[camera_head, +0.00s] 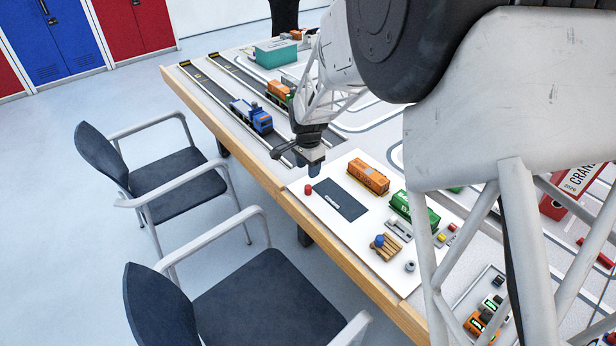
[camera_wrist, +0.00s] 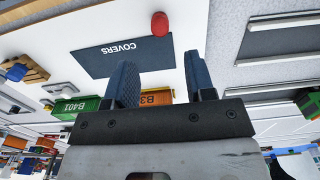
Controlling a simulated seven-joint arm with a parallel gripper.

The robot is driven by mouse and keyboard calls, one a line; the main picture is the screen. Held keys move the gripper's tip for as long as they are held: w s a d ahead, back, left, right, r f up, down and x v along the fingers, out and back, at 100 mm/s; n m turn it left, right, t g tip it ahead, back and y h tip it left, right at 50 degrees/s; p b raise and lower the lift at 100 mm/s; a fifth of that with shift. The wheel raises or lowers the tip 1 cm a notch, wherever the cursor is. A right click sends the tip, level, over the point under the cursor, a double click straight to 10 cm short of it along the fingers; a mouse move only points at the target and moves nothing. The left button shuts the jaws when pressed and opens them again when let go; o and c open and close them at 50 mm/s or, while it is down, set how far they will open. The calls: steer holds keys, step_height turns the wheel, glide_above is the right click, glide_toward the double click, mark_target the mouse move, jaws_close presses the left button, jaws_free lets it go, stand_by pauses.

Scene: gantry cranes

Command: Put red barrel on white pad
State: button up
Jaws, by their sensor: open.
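The red barrel (camera_head: 308,190) stands on a white board (camera_head: 345,222), at the left end of a dark rectangle marked COVERS (camera_head: 338,200). It also shows in the wrist view (camera_wrist: 160,24), just beyond the dark rectangle. My gripper (camera_head: 314,168) hangs above the board, near the barrel. In the wrist view its two blue fingers (camera_wrist: 159,64) are apart with nothing between them. The barrel lies beyond the fingertips, not touched. I cannot single out a separate white pad; the white board is the pale surface around the barrel.
An orange container (camera_head: 368,177) and a green container (camera_head: 414,210) stand on the board. A blue barrel (camera_head: 379,241) sits on a wooden pallet (camera_head: 388,252), near a grey cylinder (camera_head: 410,266). Chairs stand beside the table.

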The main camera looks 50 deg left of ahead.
steer(key=shift+r, duration=1.55)
